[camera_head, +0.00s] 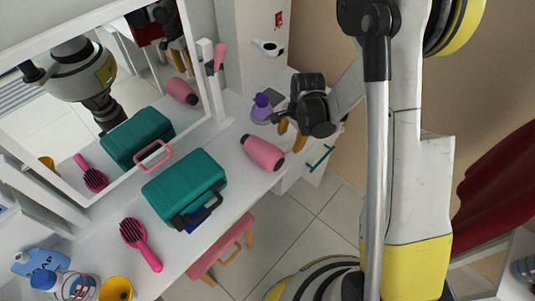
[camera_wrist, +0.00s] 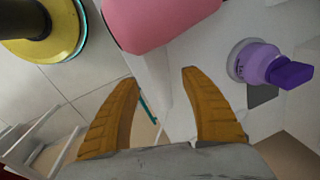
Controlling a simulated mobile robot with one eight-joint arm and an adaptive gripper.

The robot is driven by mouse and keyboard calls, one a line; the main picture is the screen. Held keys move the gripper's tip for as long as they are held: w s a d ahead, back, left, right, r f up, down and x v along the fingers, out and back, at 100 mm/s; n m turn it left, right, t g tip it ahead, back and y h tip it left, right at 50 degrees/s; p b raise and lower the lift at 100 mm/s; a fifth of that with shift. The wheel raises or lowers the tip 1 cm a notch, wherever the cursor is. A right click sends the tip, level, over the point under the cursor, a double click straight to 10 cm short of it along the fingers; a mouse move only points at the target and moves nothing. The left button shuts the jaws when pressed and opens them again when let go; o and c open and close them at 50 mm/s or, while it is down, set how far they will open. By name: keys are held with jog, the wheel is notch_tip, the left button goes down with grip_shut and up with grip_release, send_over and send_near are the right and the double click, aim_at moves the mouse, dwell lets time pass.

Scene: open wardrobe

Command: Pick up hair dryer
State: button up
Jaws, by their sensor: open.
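A pink rounded body with a dark end, which looks like the hair dryer (camera_head: 263,152), lies on the white dressing table near its front edge. No handle of it shows clearly. Its pink body also fills the top middle of the wrist view (camera_wrist: 165,20), beyond my fingertips. My gripper (camera_head: 288,132) is beside it, to its upper right in the head view. The two ochre fingers (camera_wrist: 160,80) are apart with nothing between them, and they do not appear to touch the pink body.
A purple bottle (camera_head: 262,108) stands close to my gripper and shows in the wrist view (camera_wrist: 262,65). A mirror (camera_head: 95,120) backs the table. A pink stool (camera_head: 222,250) stands below.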

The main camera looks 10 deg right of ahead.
aim_at(289, 144)
jog(key=f, duration=0.2)
jog(key=f+b, duration=0.2)
jog(key=f, duration=0.1)
jog(key=shift+w+f, duration=0.35)
jog(key=shift+w, duration=0.05)
jog(key=shift+r, duration=0.15)
grip_shut()
